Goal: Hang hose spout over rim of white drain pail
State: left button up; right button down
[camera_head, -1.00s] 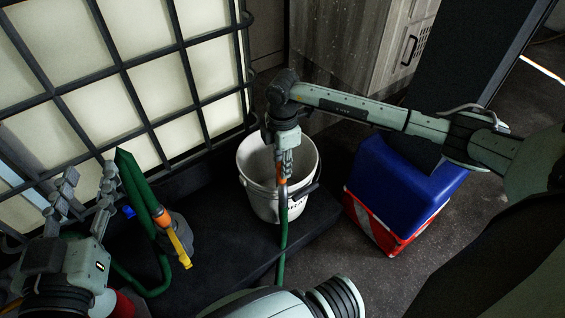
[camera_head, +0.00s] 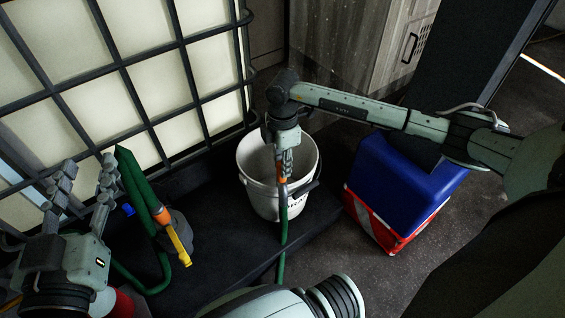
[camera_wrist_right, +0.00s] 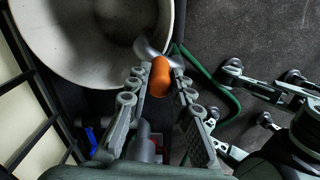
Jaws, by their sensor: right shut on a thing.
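The white pail (camera_head: 261,199) stands upright on the dark platform, and its rim fills the upper left of the right wrist view (camera_wrist_right: 75,70). My right gripper (camera_head: 285,176) is at the pail's near rim, shut on the orange collar (camera_wrist_right: 160,77) of the hose. A grey curved spout (camera_wrist_right: 150,48) shows just beyond the collar, close to the rim; I cannot tell whether it hooks over it. The green hose (camera_head: 283,232) hangs down outside the pail. My left gripper (camera_head: 85,187) is open and empty, left of the pail.
A caged white tank (camera_head: 100,90) stands at the left. Another green hose length (camera_head: 135,180) with an orange collar and yellow nozzle (camera_head: 178,243) is beside my left gripper. A blue and red cooler (camera_head: 405,190) stands right of the pail. Floor in front of the cooler is clear.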

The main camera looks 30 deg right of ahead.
jog(key=c, duration=1.3)
grip_release()
jog(key=shift+o, duration=0.2)
notch_tip(320, 180, up, 12)
